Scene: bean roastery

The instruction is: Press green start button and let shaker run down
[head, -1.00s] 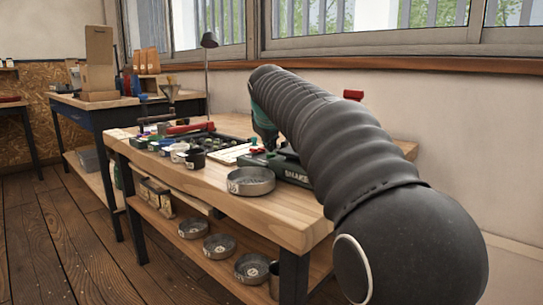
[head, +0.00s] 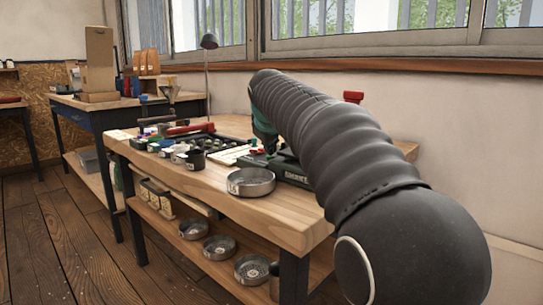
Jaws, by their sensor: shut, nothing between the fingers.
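The shaker (head: 290,168), a dark green base with white "SHAKER" lettering on its front, stands on the wooden bench, partly hidden behind my arm. My gripper (head: 269,147) is at the far end of my arm, low over the shaker's left end. It is small and mostly hidden, and it looks shut and empty. Small green and red spots show near it. I cannot tell which is the start button or whether my gripper touches it. A round metal sieve pan (head: 251,181) sits on the bench in front of the shaker.
The bench (head: 215,186) also carries a dark tray (head: 202,143), small cups (head: 196,159) and a white sheet (head: 229,155). More metal pans (head: 220,247) lie on the lower shelf. A second bench (head: 75,101) stands behind left. Floor at left is clear.

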